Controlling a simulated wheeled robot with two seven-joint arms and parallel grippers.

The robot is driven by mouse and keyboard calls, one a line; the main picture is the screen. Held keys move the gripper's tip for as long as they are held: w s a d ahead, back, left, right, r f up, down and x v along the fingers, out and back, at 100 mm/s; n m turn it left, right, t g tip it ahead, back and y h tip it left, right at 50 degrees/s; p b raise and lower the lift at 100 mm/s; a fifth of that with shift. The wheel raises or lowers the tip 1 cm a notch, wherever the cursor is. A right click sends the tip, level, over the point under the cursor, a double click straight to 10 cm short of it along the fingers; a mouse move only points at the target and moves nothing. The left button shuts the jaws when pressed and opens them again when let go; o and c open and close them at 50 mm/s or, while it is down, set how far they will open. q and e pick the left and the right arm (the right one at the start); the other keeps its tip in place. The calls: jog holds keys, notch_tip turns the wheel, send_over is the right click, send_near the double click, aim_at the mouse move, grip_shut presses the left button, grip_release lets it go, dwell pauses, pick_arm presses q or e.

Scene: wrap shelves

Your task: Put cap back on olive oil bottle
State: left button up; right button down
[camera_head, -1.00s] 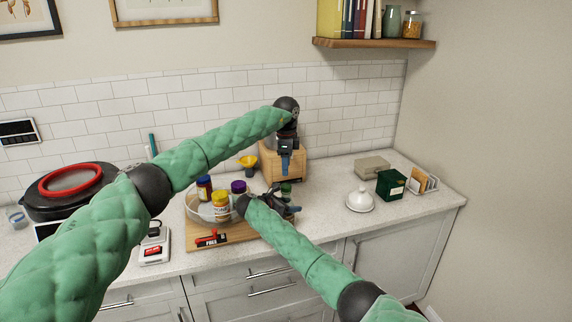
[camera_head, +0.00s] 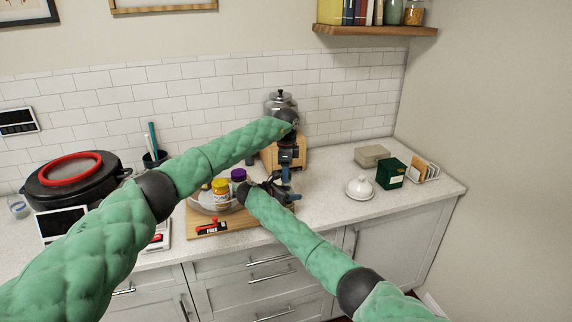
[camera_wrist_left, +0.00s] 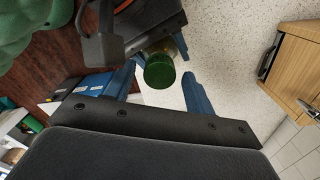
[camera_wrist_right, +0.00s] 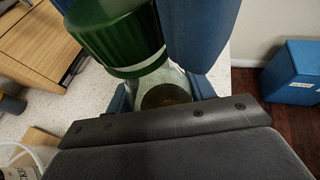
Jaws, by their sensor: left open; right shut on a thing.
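The green cap (camera_wrist_right: 115,32) sits at the top of the clear glass olive oil bottle (camera_wrist_right: 172,92), above a pale neck ring, in the right wrist view. I cannot tell whether it is fully seated. My right gripper (camera_wrist_right: 165,92) is shut on the bottle, which it holds above the counter. My left gripper (camera_head: 285,178) points down from above. In the left wrist view its blue fingers are open on either side of the green cap (camera_wrist_left: 159,74), with a gap visible on the right. In the head view the grippers mostly hide the bottle and cap.
A wooden board (camera_head: 196,232) with a clear bowl (camera_head: 203,204) and jars (camera_head: 220,190) lies left of my right gripper. A wooden box (camera_head: 300,155) stands behind. A white domed dish (camera_head: 360,188) and a green box (camera_head: 390,174) stand right, with clear counter between.

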pick_arm(q)
jog(key=shift+f, duration=0.1)
jog(key=c, duration=1)
